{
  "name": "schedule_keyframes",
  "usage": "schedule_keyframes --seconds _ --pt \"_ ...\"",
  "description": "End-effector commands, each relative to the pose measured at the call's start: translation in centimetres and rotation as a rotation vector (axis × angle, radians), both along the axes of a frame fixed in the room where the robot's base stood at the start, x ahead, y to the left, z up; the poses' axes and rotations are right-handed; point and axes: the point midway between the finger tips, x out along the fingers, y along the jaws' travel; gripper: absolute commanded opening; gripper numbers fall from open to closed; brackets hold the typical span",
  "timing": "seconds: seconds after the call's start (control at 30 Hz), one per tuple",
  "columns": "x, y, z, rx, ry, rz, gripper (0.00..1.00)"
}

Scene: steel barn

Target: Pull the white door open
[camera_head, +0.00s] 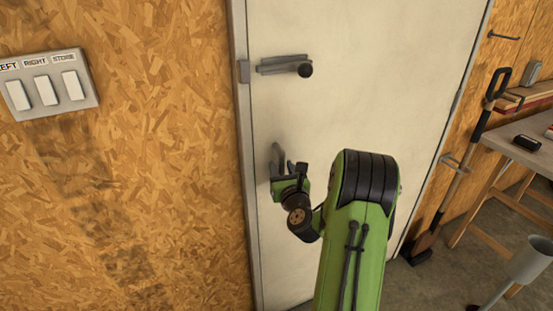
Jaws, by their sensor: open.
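The white door (385,85) fills the middle of the view and sits shut in its grey frame. A grey slide bolt with a dark knob (305,69) is mounted high on its left side, by a small catch (244,71) on the frame. A dark grey pull handle (276,158) stands lower on the door's left side. My gripper (288,168) is open at the handle's lower part. My own gripper partly hides the handle, and I cannot tell whether the fingers touch it.
A switch plate (47,85) is on the chipboard wall at left. At right, a long-handled spade (466,165) leans on the wall beside a workbench (520,130). A grey funnel-like container (530,260) is at lower right. Some floor near the door's right bottom is clear.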

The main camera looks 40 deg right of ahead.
Motion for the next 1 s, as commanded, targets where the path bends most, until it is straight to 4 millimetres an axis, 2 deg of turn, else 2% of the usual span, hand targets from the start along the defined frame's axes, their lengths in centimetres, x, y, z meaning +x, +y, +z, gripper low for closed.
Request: schedule_keyframes --seconds 0.33,0.6,1.0 --pt "-0.05 0.05 0.03 -0.001 0.000 -0.003 0.41" --pt "-0.04 0.05 0.02 -0.001 0.000 -0.003 0.00" --pt "-0.18 -0.11 -0.03 0.000 0.001 -0.001 0.00"
